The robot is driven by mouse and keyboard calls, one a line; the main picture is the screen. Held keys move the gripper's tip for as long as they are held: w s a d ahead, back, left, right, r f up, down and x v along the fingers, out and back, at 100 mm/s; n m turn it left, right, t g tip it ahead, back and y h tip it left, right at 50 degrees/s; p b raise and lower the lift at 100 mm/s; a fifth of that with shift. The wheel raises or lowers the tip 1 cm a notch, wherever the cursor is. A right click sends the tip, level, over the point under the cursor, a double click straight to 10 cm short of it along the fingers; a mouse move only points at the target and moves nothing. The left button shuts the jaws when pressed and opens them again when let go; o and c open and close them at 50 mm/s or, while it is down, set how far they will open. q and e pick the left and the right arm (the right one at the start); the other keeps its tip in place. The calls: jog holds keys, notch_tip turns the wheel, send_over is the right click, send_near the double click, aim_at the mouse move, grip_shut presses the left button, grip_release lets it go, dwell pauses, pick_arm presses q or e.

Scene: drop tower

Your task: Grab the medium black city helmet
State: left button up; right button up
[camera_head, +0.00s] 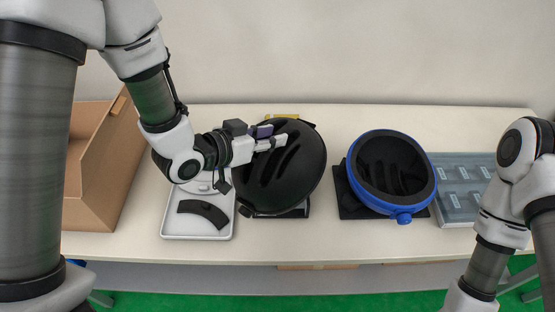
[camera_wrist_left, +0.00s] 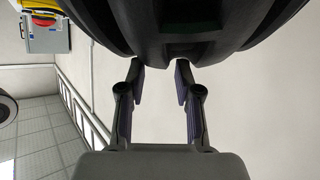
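The black helmet (camera_head: 298,182) sits on a dark stand on the table, left of centre in the head view, with long vents in its shell. Its dark edge (camera_wrist_left: 240,36) fills the top of the left wrist view. My left gripper (camera_head: 277,138) reaches in from the left, its fingers at the helmet's upper side. In the left wrist view its two fingers (camera_wrist_left: 160,70) are apart, with their tips close to the helmet's edge; I cannot tell whether they touch it. My right arm is at the right, but its gripper is out of view.
A blue-rimmed helmet (camera_head: 403,217) rests on a dark base to the right, its dark interior facing up. A grey compartment case (camera_head: 457,207) is beyond it. A white tray (camera_head: 197,236) holds a curved black piece (camera_head: 204,211). An open cardboard box (camera_head: 112,160) stands at the left.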

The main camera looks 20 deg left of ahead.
aim_at(285, 131)
pick_arm(q)
jog(key=x, duration=0.1)
jog(key=p+x, duration=0.1)
jog(key=x, duration=0.1)
jog(key=shift+w+r, duration=0.2)
jog(key=shift+w, duration=0.15)
jog(key=shift+w+d, duration=0.1)
jog(key=shift+d, duration=0.25)
jog(key=shift+d+f, duration=0.1)
grip_shut()
